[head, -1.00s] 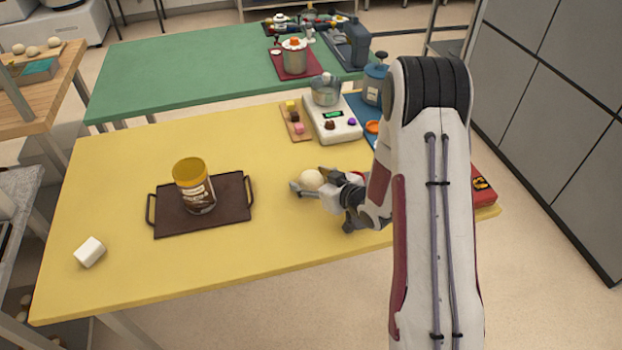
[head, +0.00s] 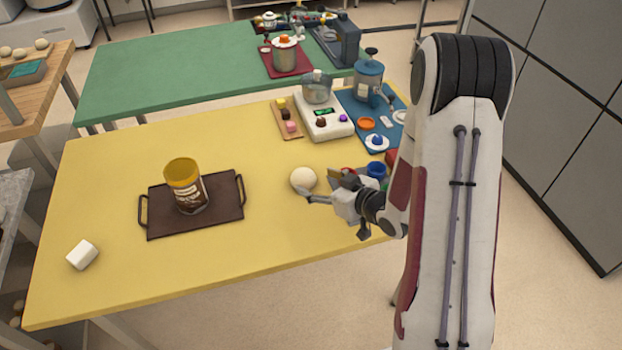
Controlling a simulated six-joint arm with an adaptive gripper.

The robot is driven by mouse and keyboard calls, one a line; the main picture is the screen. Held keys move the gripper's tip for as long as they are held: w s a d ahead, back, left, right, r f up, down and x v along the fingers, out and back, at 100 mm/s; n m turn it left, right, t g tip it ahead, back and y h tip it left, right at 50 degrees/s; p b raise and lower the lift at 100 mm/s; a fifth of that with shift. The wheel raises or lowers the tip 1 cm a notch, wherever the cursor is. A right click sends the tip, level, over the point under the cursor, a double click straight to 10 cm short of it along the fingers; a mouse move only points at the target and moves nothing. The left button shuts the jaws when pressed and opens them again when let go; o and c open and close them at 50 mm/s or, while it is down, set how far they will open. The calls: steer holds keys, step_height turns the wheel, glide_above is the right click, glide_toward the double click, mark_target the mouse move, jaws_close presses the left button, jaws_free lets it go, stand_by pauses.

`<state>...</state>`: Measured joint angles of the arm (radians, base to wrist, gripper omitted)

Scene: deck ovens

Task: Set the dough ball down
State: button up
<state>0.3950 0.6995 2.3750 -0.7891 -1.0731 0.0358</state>
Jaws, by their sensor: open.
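The dough ball (head: 303,179) is a pale round ball on the yellow table (head: 255,235), right of the dark tray. My gripper (head: 318,186) is open, just right of the ball. Its near finger reaches toward the ball's lower right edge and its far finger lies to the upper right. The ball is not between the fingertips as far as I can see. I cannot tell whether a fingertip still touches it.
A brown tray (head: 155,228) with handles carries a yellow-lidded jar (head: 187,186). A white block (head: 82,255) lies at the left. A white scale (head: 338,128), a small board of sweets (head: 287,120) and a blue mat (head: 397,140) are behind. The front middle of the table is clear.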

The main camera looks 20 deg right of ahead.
steer(key=shift+v, duration=2.1)
steer(key=shift+r, duration=0.1)
steer(key=shift+w+d+r+h, duration=0.15)
steer(key=shift+d+r+h, duration=0.25)
steer(key=shift+r, duration=0.3)
steer(key=s+d+r+m+g+h, duration=0.25)
steer(key=s+r+h, duration=0.45)
steer(key=r, duration=0.7)
steer(key=s+a+r+m+g+y, duration=0.1)
steer(key=s+a, duration=0.3)
steer(key=s, duration=0.6)
steer(key=s+a+r+m+g+y, duration=0.1)
steer(key=s+a+r+g+y, duration=0.1)
steer(key=s, duration=0.9)
steer(key=a+r+g, duration=0.1)
steer(key=a+r, duration=0.1)
steer(key=a, duration=0.1)
steer(key=shift+s+r, duration=0.25)
steer(key=shift+a, duration=0.15)
